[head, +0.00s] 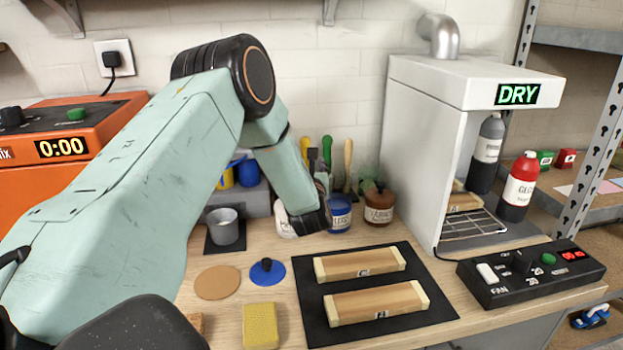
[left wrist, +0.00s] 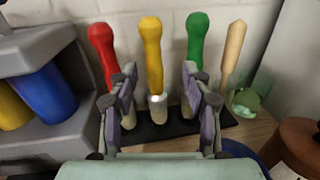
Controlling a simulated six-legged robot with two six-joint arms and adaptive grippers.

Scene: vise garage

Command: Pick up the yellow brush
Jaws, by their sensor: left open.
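The yellow brush (left wrist: 151,52) stands upright in a dark holder (left wrist: 170,130) at the back of the bench, in the left wrist view. Its handle is on top, with a pale metal collar below. A red-handled brush (left wrist: 103,45) stands to its left and a green one (left wrist: 197,38) to its right. My left gripper (left wrist: 160,88) is open and empty, its two fingers showing either side of the yellow brush; contact cannot be told. In the head view my left wrist mostly hides this gripper and part of the brushes. My right gripper is not seen.
A pale wooden handle (left wrist: 234,50) stands right of the green brush. Jars, including a blue one (head: 340,213) and a brown one (head: 379,207), stand near the brushes. A white drying cabinet (head: 415,150) is to the right. Wooden blocks lie on a black mat (head: 312,305) in front.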

